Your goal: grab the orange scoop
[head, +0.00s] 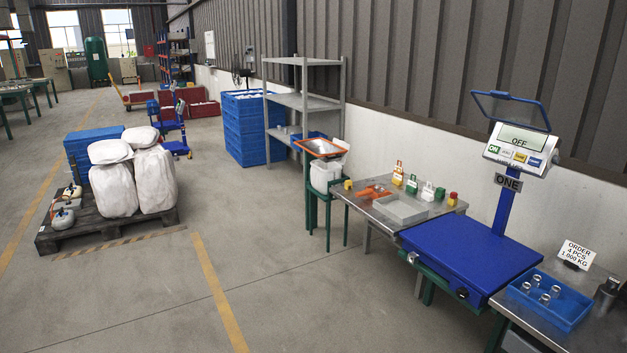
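An orange object that looks like the scoop (372,192) lies on the metal table (373,208), behind a grey open tray (400,207). It is small in the view, so I cannot tell which end is its handle. Neither of my grippers is in the head view.
A blue platform scale (470,252) with a display reading OFF (518,142) stands right of the table. A blue bin (565,312) holds several metal parts. An orange-rimmed hopper (322,148) stands behind the table. Sacks on a pallet (95,232) are left; the floor between is clear.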

